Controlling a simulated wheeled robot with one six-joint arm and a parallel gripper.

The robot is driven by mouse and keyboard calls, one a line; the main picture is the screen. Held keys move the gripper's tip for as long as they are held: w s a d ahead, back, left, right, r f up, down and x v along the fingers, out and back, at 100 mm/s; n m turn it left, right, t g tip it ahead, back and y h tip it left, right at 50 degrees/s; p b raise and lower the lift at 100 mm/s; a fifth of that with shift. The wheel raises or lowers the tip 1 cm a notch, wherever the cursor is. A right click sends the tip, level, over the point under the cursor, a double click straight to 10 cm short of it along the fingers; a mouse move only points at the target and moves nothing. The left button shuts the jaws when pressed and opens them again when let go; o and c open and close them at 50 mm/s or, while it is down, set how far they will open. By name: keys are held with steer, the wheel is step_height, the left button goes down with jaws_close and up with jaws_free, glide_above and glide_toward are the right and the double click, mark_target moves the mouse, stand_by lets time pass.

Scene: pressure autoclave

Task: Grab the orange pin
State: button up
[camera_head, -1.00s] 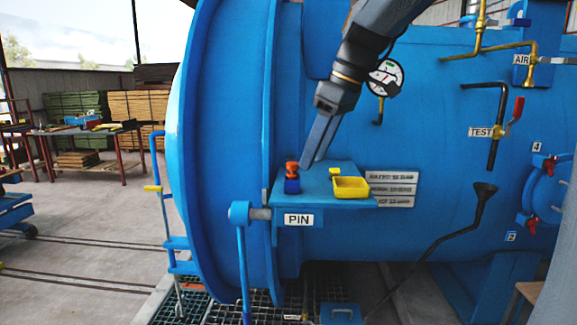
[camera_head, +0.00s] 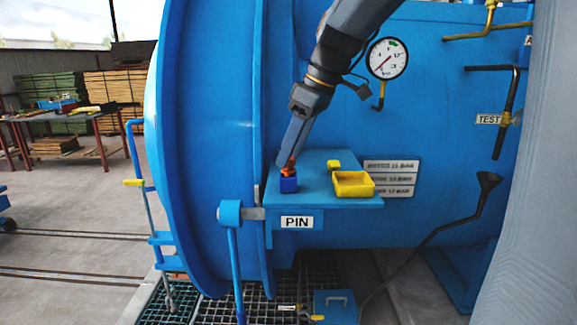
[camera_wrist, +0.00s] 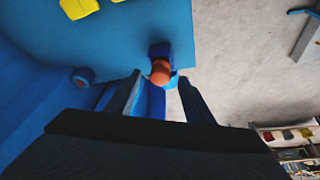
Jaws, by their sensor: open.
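The orange pin (camera_head: 288,168) stands upright in a small dark blue holder (camera_head: 288,184) at the left end of the blue shelf (camera_head: 318,165). My gripper (camera_head: 281,163) reaches down from above to the pin in the head view, its fingers partly overlapping it. In the wrist view the pin's orange head (camera_wrist: 160,73) shows ahead of the fingertips, roughly midway between them. My gripper (camera_wrist: 160,82) is open there, with one finger on each side of the pin's line and nothing held. Whether a finger touches the pin cannot be told.
A yellow tray (camera_head: 354,185) and a small yellow block (camera_head: 334,164) sit on the shelf right of the pin. A blue vessel wall stands behind, with a gauge (camera_head: 387,58). The PIN label (camera_head: 296,222) and a lever (camera_head: 235,265) are below.

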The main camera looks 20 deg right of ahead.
mark_target(288, 173)
steer(key=shift+x, duration=1.4)
steer(key=shift+d, duration=0.1)
steer(key=c, duration=1.2)
steer(key=shift+r, duration=0.15)
